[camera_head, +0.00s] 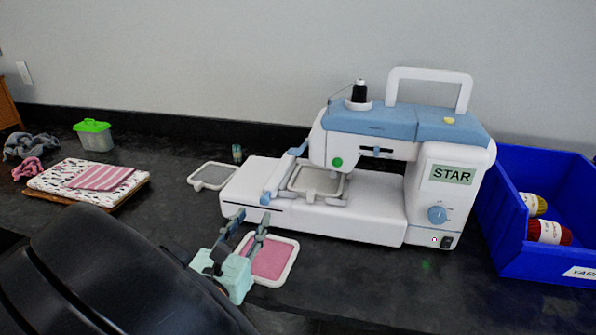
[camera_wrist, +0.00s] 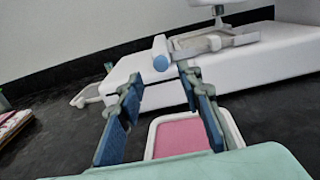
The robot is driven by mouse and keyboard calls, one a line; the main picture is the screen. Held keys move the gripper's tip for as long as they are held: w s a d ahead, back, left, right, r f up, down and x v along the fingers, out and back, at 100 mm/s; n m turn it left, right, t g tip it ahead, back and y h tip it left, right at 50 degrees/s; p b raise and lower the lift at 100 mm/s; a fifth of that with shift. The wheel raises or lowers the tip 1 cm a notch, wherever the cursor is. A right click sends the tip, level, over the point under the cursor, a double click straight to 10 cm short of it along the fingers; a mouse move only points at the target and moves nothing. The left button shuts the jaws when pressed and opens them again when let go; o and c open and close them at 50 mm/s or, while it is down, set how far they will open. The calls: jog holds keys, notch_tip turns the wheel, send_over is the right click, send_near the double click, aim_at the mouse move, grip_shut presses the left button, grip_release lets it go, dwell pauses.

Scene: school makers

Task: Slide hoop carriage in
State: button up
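The white and blue embroidery machine (camera_head: 375,215) stands on the dark worktop. A hoop with pale fabric (camera_head: 316,182) sits beside the carriage, under the needle head. My gripper (camera_head: 250,224) is open and empty, in front of the bed's left end. In the wrist view the two blue fingers (camera_wrist: 160,90) are apart, and the blue end of the carriage (camera_wrist: 160,62) shows beyond them, near the fingertips.
A hoop with pink fabric (camera_head: 270,262) lies below my gripper. Another hoop with grey fabric (camera_head: 213,177) lies left of the machine. A blue bin (camera_head: 510,240) with yarn stands at the right. Folded fabrics (camera_head: 75,177) and a green-lidded box (camera_head: 95,138) are at the left.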

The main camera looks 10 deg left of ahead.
aim_at(264, 201)
jog(key=w, duration=0.5)
jog(key=w+b, duration=0.1)
jog(key=w, duration=0.2)
jog(key=shift+w+d, duration=0.2)
jog(key=shift+d, duration=0.15)
grip_shut()
